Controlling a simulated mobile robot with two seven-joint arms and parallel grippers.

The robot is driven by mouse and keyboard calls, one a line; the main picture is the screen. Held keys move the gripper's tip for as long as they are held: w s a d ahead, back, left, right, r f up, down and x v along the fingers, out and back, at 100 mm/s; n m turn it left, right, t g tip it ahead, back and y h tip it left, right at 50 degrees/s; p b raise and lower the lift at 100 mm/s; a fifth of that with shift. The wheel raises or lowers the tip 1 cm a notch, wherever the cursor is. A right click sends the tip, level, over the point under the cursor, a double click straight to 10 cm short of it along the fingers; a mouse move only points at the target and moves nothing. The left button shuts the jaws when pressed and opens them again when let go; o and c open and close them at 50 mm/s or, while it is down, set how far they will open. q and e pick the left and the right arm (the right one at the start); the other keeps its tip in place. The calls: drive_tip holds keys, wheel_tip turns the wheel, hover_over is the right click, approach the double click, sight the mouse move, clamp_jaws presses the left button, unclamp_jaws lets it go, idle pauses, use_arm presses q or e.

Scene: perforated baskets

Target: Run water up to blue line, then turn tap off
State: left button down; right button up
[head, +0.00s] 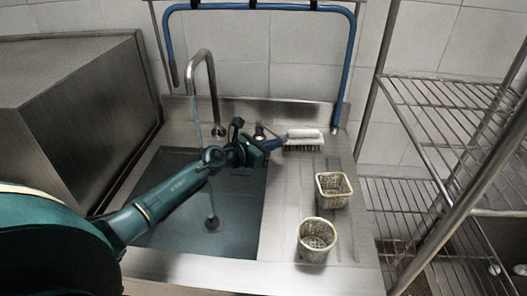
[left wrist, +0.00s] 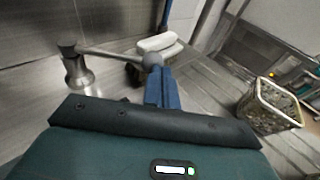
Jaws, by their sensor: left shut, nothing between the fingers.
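The curved steel tap (head: 205,72) stands behind the sink basin (head: 180,235), and a thin bluish stream (head: 197,112) comes down from its spout. The tap's control (left wrist: 76,68) has a thin lever ending in a grey ball (left wrist: 152,60). My left gripper (head: 275,143) is shut and empty, its blue fingertips (left wrist: 158,78) at the ball; I cannot tell if they touch. My left arm crosses over the basin and hides part of it.
A white scrubbing brush (head: 303,135) lies just right of my left gripper. Two perforated baskets, a square one (head: 333,190) and a round one (head: 317,240), stand on the ribbed drainboard. A wire rack (head: 440,130) stands at the right, a steel cabinet (head: 85,100) at the left.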

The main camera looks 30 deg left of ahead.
use_arm(q)
drive_tip(key=shift+w+d, duration=0.85)
drive_tip(key=shift+w, duration=0.3)
drive_tip(key=shift+w+d, duration=0.3)
drive_tip(key=shift+w, duration=0.25)
